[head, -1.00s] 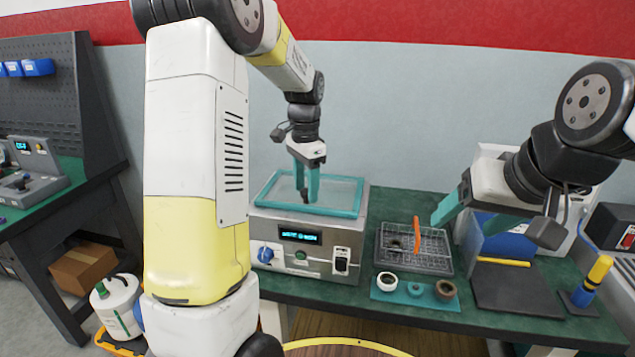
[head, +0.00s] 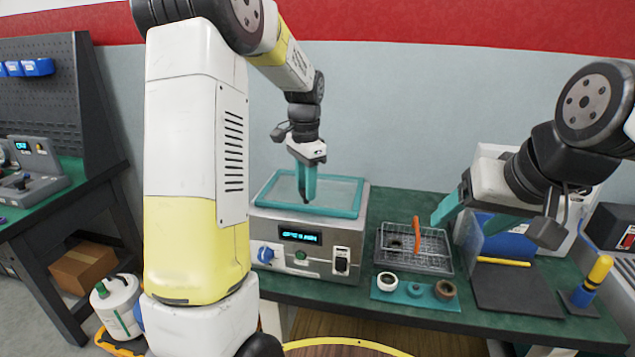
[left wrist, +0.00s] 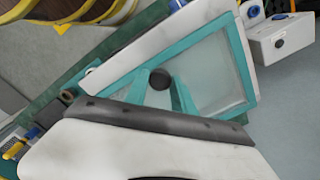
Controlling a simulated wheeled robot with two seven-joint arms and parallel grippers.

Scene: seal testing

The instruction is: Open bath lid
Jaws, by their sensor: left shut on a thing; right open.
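The bath is a metal box (head: 278,233) with a lit display, a blue knob and a switch on its front. Its lid (head: 347,212), a clear panel in a teal frame, lies on top and looks closed. My left gripper (head: 307,198) points down at the lid's middle, its fingers close together. In the left wrist view the lid (left wrist: 225,80) shows with a dark round knob (left wrist: 159,79) between the fingertips, and the gripper is shut on this knob. My right gripper (head: 462,222) is open and empty above the right side of the bench, beside the wire basket.
A wire basket (head: 440,262) with an orange handle stands right of the bath. A dark mat (head: 515,295) and a blue-yellow tool (head: 592,283) are further right.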

